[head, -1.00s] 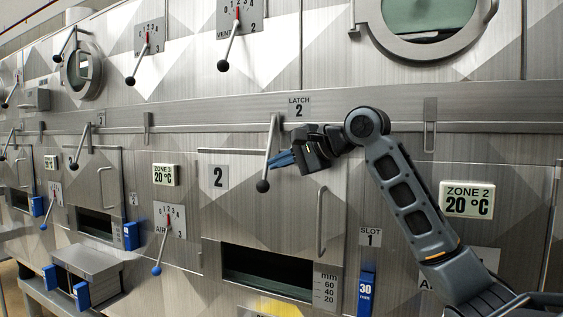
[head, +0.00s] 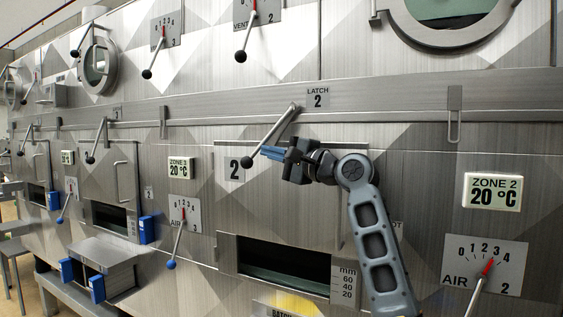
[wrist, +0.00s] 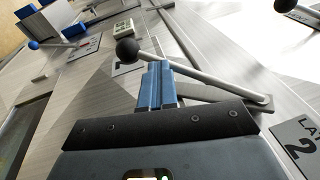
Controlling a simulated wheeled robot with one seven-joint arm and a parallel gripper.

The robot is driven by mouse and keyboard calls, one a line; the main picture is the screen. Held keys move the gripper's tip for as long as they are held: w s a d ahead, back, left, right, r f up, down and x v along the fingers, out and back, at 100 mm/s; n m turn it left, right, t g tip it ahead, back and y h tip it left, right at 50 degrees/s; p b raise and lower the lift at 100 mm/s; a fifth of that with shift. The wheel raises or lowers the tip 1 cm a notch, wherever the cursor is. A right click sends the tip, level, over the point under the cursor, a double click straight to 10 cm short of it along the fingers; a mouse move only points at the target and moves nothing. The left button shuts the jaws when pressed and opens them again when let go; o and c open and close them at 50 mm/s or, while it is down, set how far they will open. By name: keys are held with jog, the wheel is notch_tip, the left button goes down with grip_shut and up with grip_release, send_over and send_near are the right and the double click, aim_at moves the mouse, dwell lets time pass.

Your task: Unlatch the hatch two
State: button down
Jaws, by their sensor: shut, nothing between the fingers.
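The latch two lever (head: 270,136) hangs from its pivot beside the LATCH 2 label (head: 317,97). It slants down and left, ending in a black ball knob (head: 247,162). It also shows in the wrist view (wrist: 205,77), with its knob (wrist: 127,50) at the upper left. Hatch two (head: 310,215) is the panel below with a 2 plate, and it looks closed. My gripper (head: 266,153) has its blue fingers shut and empty. Their tips are at the right side of the lever, near the knob, and appear to touch it. In the wrist view the fingers (wrist: 157,85) reach the rod.
A dark slot opening (head: 285,264) lies in the lower part of the hatch. Other levers (head: 96,140) stand to the left, and an air lever (head: 176,243) is lower left.

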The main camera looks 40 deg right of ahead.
aim_at(253, 153)
jog(key=w+t+b, duration=0.1)
jog(key=t+b, duration=0.1)
jog(key=b, duration=0.2)
jog(key=w+a+r+m+t+b, duration=0.1)
jog(key=t+b, duration=0.1)
jog(key=b, duration=0.1)
jog(key=w+m+t+b, duration=0.1)
jog(key=w+t+b, duration=0.1)
jog(key=b, duration=0.2)
jog(key=shift+a+r+b, duration=0.2)
jog(key=shift+a+b, duration=0.1)
jog(key=shift+b, duration=0.05)
jog(key=shift+w+a+r+m+t+h+b, duration=0.1)
jog(key=shift+w+r+m+t+h+b, duration=0.35)
jog(key=shift+r+t+b, duration=0.6)
jog(key=shift+b+x, duration=0.85)
jog(key=shift+x, duration=0.15)
jog(key=shift+w+a+r+g+p, duration=0.15)
jog(key=shift+r, duration=0.35)
jog(key=shift+w+a+r+g+p, duration=0.1)
jog(key=shift+w+a+r+p, duration=0.05)
jog(key=shift+r, duration=0.35)
